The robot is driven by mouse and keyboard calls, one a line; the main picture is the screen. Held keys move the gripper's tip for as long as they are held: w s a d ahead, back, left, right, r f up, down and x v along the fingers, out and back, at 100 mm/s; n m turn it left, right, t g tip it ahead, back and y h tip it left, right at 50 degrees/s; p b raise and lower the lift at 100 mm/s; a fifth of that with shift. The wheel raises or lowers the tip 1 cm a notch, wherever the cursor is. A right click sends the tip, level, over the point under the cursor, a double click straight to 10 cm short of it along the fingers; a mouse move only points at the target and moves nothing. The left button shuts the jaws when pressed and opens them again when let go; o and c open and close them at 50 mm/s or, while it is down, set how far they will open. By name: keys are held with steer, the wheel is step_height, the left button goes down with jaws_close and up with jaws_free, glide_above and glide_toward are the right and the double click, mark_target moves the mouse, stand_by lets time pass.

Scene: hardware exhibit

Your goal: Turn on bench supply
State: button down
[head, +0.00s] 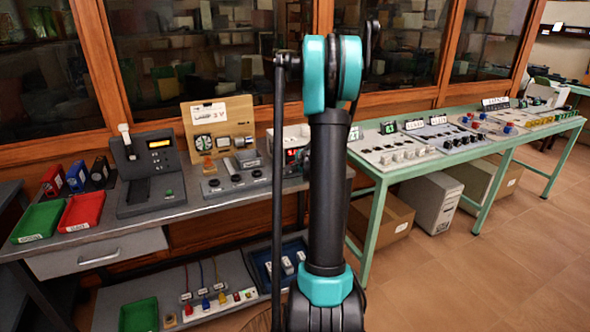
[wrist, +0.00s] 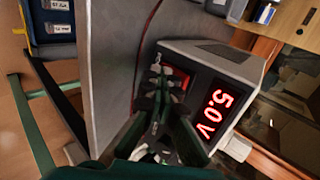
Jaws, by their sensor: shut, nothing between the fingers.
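The bench supply (wrist: 205,62) is a light grey box with a dark front panel in the wrist view. Its display (wrist: 217,115) is lit and reads 5.0 V in red. A red part (wrist: 181,76) shows on the panel beside the display, partly covered by my fingers; I cannot tell its position. My gripper (wrist: 158,74) is shut and empty, its tips in front of or against the panel by this red part; contact is unclear. In the head view the supply (head: 291,133) is mostly hidden behind my arm, with some red digits showing.
The grey bench (head: 205,205) also holds a dark device with a lever (head: 150,170), a wooden gauge board (head: 218,130), and green (head: 38,222) and red (head: 82,211) trays. A green-framed table (head: 400,170) with panels stands right. The floor (head: 500,260) at right is clear.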

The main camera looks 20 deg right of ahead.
steer(key=shift+r, duration=0.1)
steer(key=shift+r, duration=0.75)
